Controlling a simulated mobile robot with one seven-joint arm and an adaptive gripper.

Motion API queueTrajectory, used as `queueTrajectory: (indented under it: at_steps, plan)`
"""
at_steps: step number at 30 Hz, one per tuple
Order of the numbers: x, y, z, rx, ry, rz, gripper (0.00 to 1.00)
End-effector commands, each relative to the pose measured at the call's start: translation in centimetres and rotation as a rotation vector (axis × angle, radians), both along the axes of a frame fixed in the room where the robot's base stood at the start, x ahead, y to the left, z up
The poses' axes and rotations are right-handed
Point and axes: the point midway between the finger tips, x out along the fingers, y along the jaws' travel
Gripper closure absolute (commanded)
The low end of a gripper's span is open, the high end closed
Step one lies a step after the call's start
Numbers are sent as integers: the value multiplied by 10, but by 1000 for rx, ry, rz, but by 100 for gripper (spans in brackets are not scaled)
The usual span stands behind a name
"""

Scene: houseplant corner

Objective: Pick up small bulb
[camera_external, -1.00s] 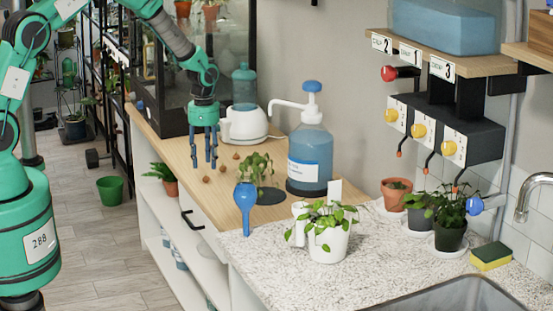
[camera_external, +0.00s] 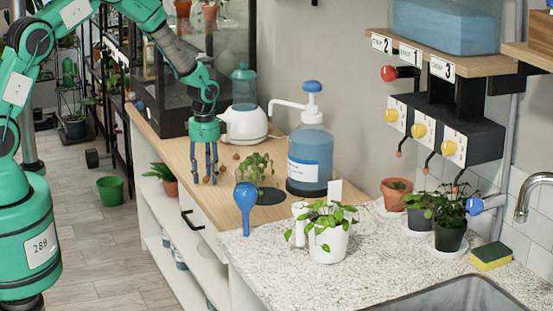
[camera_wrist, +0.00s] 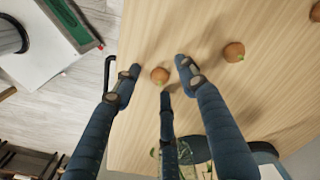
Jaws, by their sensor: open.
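A small round brown bulb (camera_wrist: 160,75) lies on the wooden counter between my open fingers in the wrist view. In the external view this bulb (camera_external: 206,179) shows low between the fingertips. A second bulb (camera_wrist: 234,52) lies to the right of the fingers and looks slightly larger. A third bulb (camera_wrist: 316,12) is cut off at the right edge. My gripper (camera_external: 204,177) points down with its blue fingers spread, tips close to the counter. The fingers (camera_wrist: 157,81) surround the near bulb, with visible gaps; I cannot tell whether any touches it.
A blue scoop-like tool (camera_external: 245,205) is nearer the front. The counter's left edge (camera_external: 172,165) is close to my fingers.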

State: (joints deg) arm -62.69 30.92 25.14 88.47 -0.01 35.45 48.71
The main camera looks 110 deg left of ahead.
Motion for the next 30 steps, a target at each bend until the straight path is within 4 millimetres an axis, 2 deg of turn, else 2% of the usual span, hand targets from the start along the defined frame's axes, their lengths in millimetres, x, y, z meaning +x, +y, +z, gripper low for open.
queueTrajectory:
  at_steps: [8, 12, 13, 25, 30]
  plan:
    - [0, 0, 0, 0, 0, 0, 58]
    - [0, 0, 0, 0, 0, 0, 86]
    - [0, 0, 0, 0, 0, 0, 90]
    - [0, 0, 1, 0, 0, 0, 90]
    - [0, 0, 7, 0, 0, 0, 90]
